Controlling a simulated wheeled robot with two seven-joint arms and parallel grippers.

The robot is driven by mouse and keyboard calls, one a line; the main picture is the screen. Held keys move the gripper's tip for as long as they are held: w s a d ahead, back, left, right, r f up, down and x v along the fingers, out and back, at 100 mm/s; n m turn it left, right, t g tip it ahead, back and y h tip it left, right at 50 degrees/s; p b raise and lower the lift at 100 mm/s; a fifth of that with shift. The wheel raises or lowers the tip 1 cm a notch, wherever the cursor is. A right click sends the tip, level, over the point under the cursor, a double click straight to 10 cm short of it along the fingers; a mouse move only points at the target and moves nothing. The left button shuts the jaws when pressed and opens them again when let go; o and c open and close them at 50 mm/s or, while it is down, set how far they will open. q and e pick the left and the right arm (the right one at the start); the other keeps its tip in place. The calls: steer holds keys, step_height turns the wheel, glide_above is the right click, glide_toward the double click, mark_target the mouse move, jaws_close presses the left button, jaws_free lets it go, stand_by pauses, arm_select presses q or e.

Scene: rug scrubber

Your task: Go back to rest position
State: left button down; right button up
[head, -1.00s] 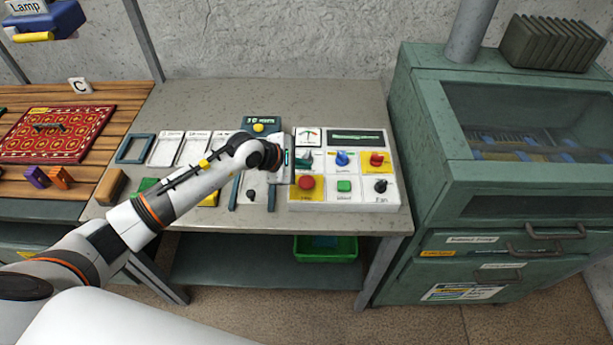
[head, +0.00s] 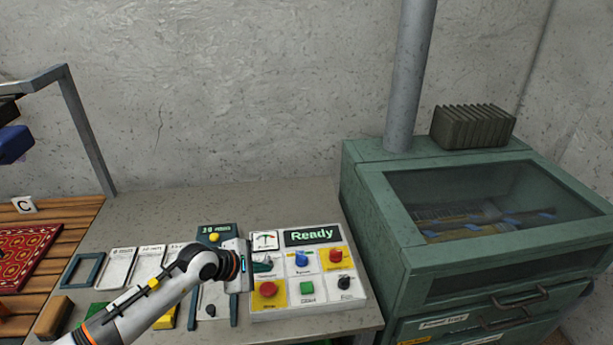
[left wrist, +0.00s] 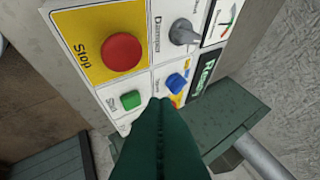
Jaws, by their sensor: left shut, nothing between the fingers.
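My left gripper (head: 262,266) is over the left side of the white control panel (head: 275,313) in the head view, its arm coming in from the lower left. Its dark green fingers (left wrist: 160,140) are shut with nothing between them in the left wrist view. The panel's display (head: 312,236) reads "Ready" in green. The red Stop button (head: 267,289) and green Start button (head: 306,288) are close to the gripper; I cannot tell whether the fingers touch the panel. My right gripper is out of view.
A green glass-topped cabinet (head: 365,185) with a grey pipe (head: 410,75) stands right of the bench. Left of the panel are a grey-framed unit (head: 215,231), white cards (head: 121,271) and a red patterned rug (head: 25,250). The bench behind the panel is clear.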

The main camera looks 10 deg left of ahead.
arm_select(q)
steer(key=s+d+r+n+t+h, duration=0.25)
steer(key=d+r+h, duration=0.25)
steer(key=d, duration=0.3)
steer(key=s+a+r+n+t, duration=0.1)
steer(key=s+r+n+t, duration=0.2)
steer(key=r+n+t, duration=1.1)
steer(key=s+a+f+n+g+y, duration=0.45)
steer(key=a+f+n+y, duration=0.25)
steer(key=n, duration=0.7)
steer(key=s+a+f+n+g+y, duration=0.4)
steer(key=a+f+n+g+y, duration=0.25)
steer(key=n, duration=0.65)
steer(key=s+d+f+n+g+h, duration=0.2)
steer(key=s+f+n+g, duration=0.25)
steer(key=s, duration=0.45)
steer(key=s+d+f+n+g+h, duration=0.1)
steer(key=s+d+f+n+g, duration=0.3)
steer(key=s, duration=0.6)
step_height(320, 180, down, 29)
steer(key=a+m+g+b, duration=0.2)
steer(key=b, duration=0.1)
steer(key=s+a+f+g+b, duration=0.1)
steer(key=s+a+f+b, duration=0.2)
steer(key=s+f, duration=1.4)
step_height(320, 180, down, 4)
steer(key=shift+f+b, duration=0.1)
steer(key=shift+b, duration=0.2)
